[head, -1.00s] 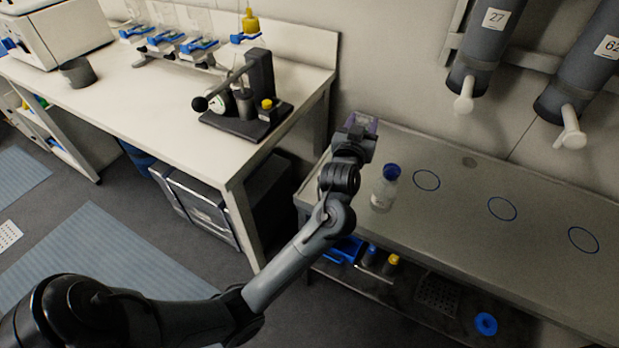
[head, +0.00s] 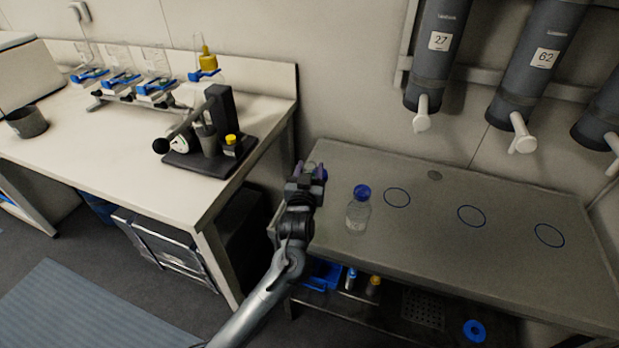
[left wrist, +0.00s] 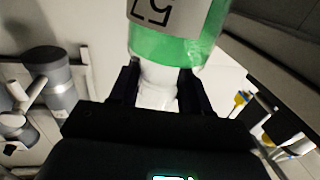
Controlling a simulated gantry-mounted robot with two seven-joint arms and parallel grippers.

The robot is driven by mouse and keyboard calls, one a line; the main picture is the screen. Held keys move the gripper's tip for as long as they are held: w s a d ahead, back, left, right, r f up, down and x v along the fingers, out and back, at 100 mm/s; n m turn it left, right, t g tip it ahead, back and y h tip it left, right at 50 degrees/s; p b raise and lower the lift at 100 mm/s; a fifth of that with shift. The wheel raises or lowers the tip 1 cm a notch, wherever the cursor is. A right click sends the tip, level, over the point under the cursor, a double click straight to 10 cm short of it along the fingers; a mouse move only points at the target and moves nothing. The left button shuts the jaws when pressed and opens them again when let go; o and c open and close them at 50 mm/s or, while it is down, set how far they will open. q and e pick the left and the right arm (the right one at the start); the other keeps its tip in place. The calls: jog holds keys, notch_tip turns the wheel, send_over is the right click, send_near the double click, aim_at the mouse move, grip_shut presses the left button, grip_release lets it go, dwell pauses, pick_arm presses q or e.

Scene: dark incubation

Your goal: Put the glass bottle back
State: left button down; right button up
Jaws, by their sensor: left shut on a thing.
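A clear bottle with a blue cap (head: 358,214) stands upright on the grey bench, right of my left gripper and apart from it. My left gripper (head: 308,171) is over the bench's back left part, its fingers pointing away toward the wall. In the left wrist view, my left gripper (left wrist: 158,88) is shut on the white neck of a labelled container with a green band (left wrist: 180,42). Its top runs out of that view. In the head view the held container is mostly hidden, so I cannot tell its full shape. My right gripper is not in view.
The grey bench (head: 420,228) has blue circles, including one just right of the bottle (head: 397,197). Numbered cylinders with white spouts (head: 520,80) hang on the wall above. A white bench (head: 150,175) with a dark press stand (head: 215,140) is at left. The bench's right part is clear.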

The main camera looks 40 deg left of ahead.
pick_arm(q)
jog(key=shift+f, duration=1.15)
jog(key=shift+f, duration=0.15)
jog(key=c, duration=0.5)
grip_release()
